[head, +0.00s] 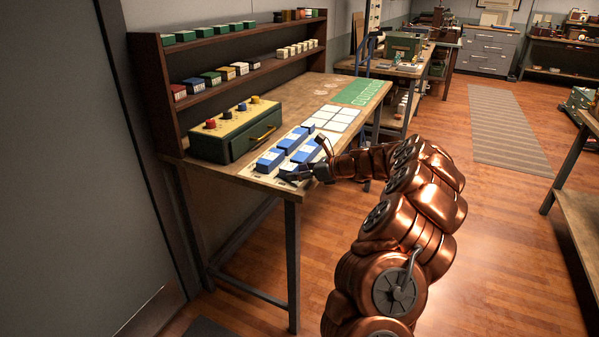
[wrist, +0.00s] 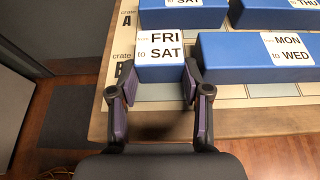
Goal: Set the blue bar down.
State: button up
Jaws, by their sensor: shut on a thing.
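The blue bar (wrist: 158,72) with a white label reading FRI to SAT sits between the two fingers of my gripper (wrist: 161,82) in the wrist view. The fingers are shut on its sides. The bar is in the row marked B on a pale board (wrist: 117,46); I cannot tell whether its underside touches the board. In the head view my gripper (head: 296,178) is at the near edge of the workbench, and the held bar is hard to make out there.
A blue MON to WED bar (wrist: 245,62) lies close to the right of the held bar. More blue bars (head: 270,160) lie beyond, in row A. A green box (head: 235,132) with knobs stands to the left. White cards (head: 335,117) and a green panel (head: 357,93) lie farther along the workbench (head: 320,92).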

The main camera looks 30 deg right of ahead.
jog(key=o, duration=0.8)
jog(key=shift+r, duration=0.1)
jog(key=shift+s+d+r, duration=0.2)
jog(key=shift+s, duration=0.1)
jog(key=v, duration=1.1)
jog(key=shift+s, duration=0.1)
